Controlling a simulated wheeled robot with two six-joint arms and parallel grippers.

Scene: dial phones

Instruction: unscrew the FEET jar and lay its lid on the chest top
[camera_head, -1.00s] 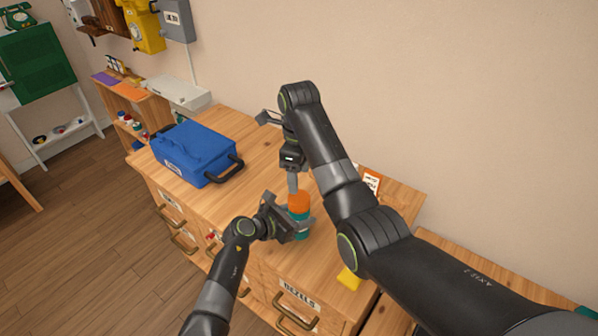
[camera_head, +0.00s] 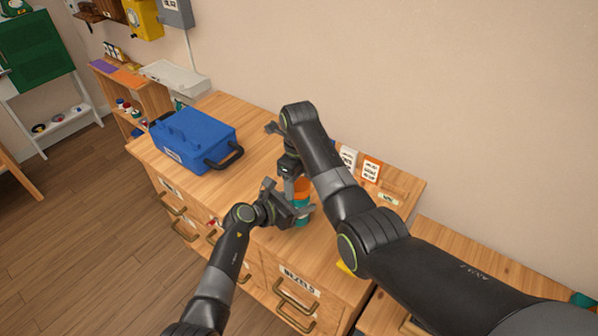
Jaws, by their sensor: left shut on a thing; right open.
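The jar has a teal body (camera_head: 303,218) and an orange lid (camera_head: 302,186), and stands upright on the chest top (camera_head: 262,150). Any label on it is hidden. My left gripper (camera_head: 298,212) is shut on the jar's body from the left. My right gripper (camera_head: 295,184) points down from above, open, with its fingers at the level of the orange lid. One finger is in front of the lid's left side; the other is hidden, and I cannot tell whether they touch it. The lid is on the jar.
A blue toolbox (camera_head: 195,138) stands on the left of the chest top. Small cards (camera_head: 371,169) stand along the back by the wall. A yellow thing (camera_head: 345,267) is partly hidden under my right arm. The middle of the chest top is clear.

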